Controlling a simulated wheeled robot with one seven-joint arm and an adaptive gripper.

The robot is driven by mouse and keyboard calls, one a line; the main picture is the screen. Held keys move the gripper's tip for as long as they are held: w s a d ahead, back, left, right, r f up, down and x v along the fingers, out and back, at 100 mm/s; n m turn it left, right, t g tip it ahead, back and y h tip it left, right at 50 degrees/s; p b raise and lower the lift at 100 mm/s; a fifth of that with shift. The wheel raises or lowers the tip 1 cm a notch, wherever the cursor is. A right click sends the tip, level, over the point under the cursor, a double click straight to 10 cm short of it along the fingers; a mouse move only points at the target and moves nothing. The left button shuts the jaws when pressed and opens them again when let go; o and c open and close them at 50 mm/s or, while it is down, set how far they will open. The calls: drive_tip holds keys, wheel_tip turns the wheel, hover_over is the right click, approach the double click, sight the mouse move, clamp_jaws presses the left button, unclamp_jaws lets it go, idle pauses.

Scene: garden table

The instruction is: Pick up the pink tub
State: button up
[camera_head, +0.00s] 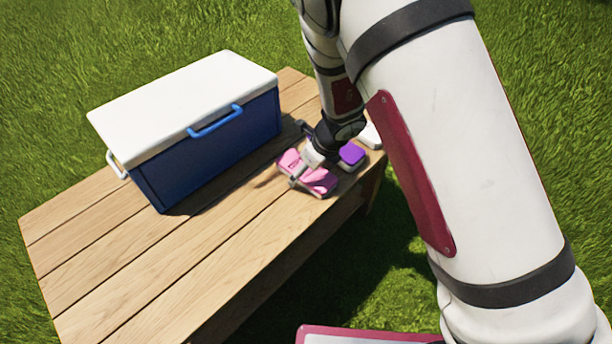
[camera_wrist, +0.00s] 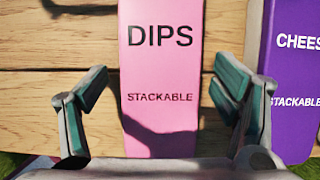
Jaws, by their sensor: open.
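The pink tub (camera_head: 321,180), lettered "DIPS" and "STACKABLE", lies on the wooden table near its front right edge in the head view. It also fills the middle of the wrist view (camera_wrist: 160,75). My gripper (camera_head: 301,172) is over the tub in the head view and hides part of it. In the wrist view my gripper (camera_wrist: 158,90) is open, with one finger on each side of the tub. I see no finger clearly pressed against the tub, and its lower end is hidden by my gripper.
A purple tub (camera_head: 352,154) lettered "CHEES" stands close to the right of the pink one. A white item (camera_head: 371,136) is beyond it. A blue cooler with a white lid (camera_head: 205,140) stands to the left. The table (camera_head: 165,260) is bare at the front left.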

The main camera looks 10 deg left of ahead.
drive_tip(key=shift+r, duration=0.1)
drive_tip(key=c, duration=1.4)
